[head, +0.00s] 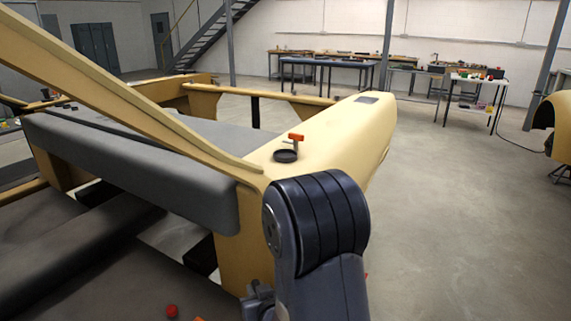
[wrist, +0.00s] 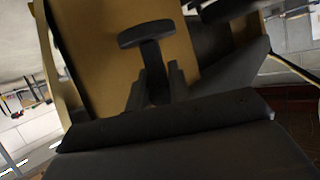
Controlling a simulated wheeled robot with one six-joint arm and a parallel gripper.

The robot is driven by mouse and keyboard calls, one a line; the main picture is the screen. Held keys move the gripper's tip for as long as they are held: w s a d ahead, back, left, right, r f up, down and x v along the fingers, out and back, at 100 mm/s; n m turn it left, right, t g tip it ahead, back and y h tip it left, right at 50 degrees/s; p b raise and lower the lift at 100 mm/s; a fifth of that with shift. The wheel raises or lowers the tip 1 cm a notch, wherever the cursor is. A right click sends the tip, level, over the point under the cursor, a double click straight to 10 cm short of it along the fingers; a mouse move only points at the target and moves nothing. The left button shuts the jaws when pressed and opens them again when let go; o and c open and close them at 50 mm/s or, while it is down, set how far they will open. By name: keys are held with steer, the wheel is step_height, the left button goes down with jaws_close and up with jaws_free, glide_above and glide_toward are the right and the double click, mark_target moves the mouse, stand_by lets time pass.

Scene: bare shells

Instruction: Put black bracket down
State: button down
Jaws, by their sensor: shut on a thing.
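The black bracket (wrist: 146,36) shows in the wrist view as a dark T-shaped piece with a wide rounded head and a narrow stem. My gripper (wrist: 157,82) is shut on its stem, one finger on each side. The bracket's head sticks out beyond the fingertips, in front of a tan panel (wrist: 100,50). I cannot tell whether the bracket touches the panel. In the head view my arm fills the lower middle, and I cannot make out the bracket or the fingertips there.
A tan bare shell (head: 340,128) with a dark grey padded slab (head: 130,165) stands close in front. A dark round piece (head: 286,156) and an orange-red piece (head: 296,138) are on the shell. A red ball-like thing (head: 172,311) lies low. Open floor (head: 460,220) is at right.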

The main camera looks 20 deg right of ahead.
step_height(320, 180, up, 23)
steer(key=p, duration=2.1)
steer(key=w+d+r+n+y, duration=0.1)
steer(key=d+r+n, duration=0.1)
steer(key=d+r, duration=0.5)
steer(key=w+d+r+n+y, duration=0.1)
steer(key=w+d+r+y, duration=0.1)
steer(key=d+r, duration=0.6)
step_height(320, 180, up, 5)
steer(key=shift+w+d+f+n+y+b, duration=0.2)
steer(key=shift+n+y+b, duration=0.1)
steer(key=shift+n+b, duration=0.1)
